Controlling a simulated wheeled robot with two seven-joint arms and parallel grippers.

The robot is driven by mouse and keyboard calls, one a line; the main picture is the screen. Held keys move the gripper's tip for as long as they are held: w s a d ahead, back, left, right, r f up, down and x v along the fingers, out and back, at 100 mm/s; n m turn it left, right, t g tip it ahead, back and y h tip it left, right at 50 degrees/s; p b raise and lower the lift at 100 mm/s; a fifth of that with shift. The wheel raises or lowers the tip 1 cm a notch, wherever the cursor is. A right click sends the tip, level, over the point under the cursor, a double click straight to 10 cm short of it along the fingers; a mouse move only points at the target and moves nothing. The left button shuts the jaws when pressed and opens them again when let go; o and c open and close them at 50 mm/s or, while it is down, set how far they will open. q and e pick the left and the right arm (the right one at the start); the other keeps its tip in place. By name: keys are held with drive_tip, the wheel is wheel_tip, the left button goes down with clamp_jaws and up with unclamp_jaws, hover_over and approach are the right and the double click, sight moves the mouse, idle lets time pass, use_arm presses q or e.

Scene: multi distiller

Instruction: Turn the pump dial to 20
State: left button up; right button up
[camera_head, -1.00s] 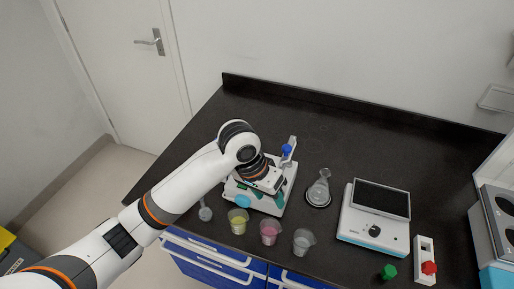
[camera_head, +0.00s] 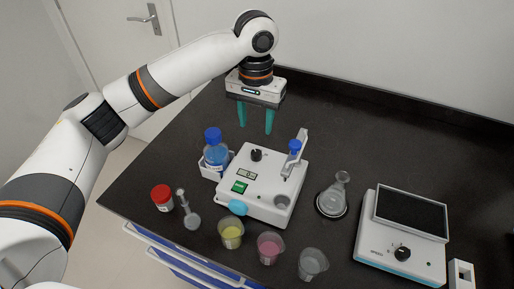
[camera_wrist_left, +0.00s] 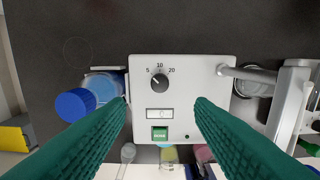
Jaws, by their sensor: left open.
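The pump (camera_head: 268,198) is a white box on the dark bench. Its black dial (camera_head: 256,155) sits on the top face, near the far edge. In the left wrist view the dial (camera_wrist_left: 159,82) has the marks 5, 10 and 20 around it; its pointer is too small to read surely. My left gripper (camera_head: 256,128) is open and empty, with green fingers pointing down. It hangs above the bench, beyond the pump in the head view. In the left wrist view its fingers (camera_wrist_left: 160,103) spread to either side of the dial, touching nothing. My right gripper is not in view.
A blue-capped bottle (camera_head: 214,152) stands left of the pump. A red-capped jar (camera_head: 162,197), a yellow beaker (camera_head: 231,232), a pink beaker (camera_head: 270,246) and a clear beaker (camera_head: 312,263) line the front. A flask (camera_head: 337,190) and a stirrer (camera_head: 403,240) stand right. The back bench is clear.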

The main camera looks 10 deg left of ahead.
sight(256, 153)
use_arm(q)
wheel_tip(256, 153, down, 4)
drive_tip(key=shift+r, duration=0.1)
wheel_tip(256, 153, down, 5)
drive_tip(key=shift+w+f+p, duration=0.1)
drive_tip(key=shift+f+p, duration=0.05)
drive_tip(key=shift+p, duration=0.15)
drive_tip(key=shift+f, duration=0.5)
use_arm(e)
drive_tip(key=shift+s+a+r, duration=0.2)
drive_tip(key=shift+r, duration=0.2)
